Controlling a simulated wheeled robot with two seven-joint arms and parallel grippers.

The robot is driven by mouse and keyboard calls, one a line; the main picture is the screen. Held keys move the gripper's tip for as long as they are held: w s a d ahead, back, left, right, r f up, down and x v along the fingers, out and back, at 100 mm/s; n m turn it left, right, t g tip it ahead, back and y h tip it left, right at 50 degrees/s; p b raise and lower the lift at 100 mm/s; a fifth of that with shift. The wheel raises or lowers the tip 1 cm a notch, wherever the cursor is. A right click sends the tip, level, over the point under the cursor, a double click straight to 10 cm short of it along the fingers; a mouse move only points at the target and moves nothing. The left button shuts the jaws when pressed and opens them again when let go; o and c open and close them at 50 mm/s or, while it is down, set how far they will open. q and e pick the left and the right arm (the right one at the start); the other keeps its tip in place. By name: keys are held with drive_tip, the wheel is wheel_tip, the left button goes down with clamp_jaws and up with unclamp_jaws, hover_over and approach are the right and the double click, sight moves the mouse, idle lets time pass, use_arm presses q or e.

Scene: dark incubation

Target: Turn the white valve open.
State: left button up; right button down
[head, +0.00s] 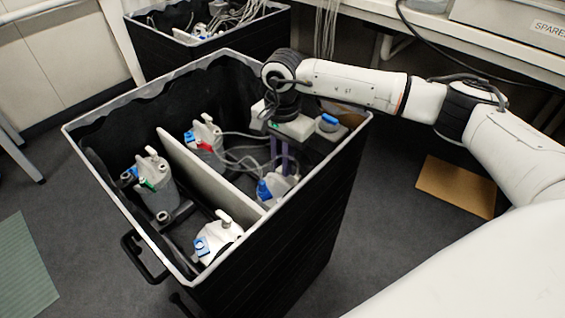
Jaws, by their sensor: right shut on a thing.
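A black open-topped bin (290,235) holds several bottles with white tops. My right gripper (281,168) reaches down inside its right side, over a bottle with a white top and blue fitting (268,188). Its fingers are shut on that bottle's white valve, which the fingers mostly hide; how far it is turned cannot be told. Other white-topped bottles show a green tag (150,184), a red tag (205,147) and a blue fitting (201,246). My left gripper is out of view.
A second black bin (150,58) stands behind. A bench (480,50) is at the upper right, cardboard (455,187) lies below it.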

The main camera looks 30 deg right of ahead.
drive_tip(key=c, duration=2.1)
unclamp_jaws()
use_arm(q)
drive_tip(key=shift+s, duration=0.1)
use_arm(e)
drive_tip(key=shift+r, duration=0.1)
use_arm(q)
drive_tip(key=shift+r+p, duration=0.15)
drive_tip(key=shift+p, duration=0.35)
use_arm(e)
wheel_tip(320, 180, up, 10)
drive_tip(key=shift+r, duration=0.1)
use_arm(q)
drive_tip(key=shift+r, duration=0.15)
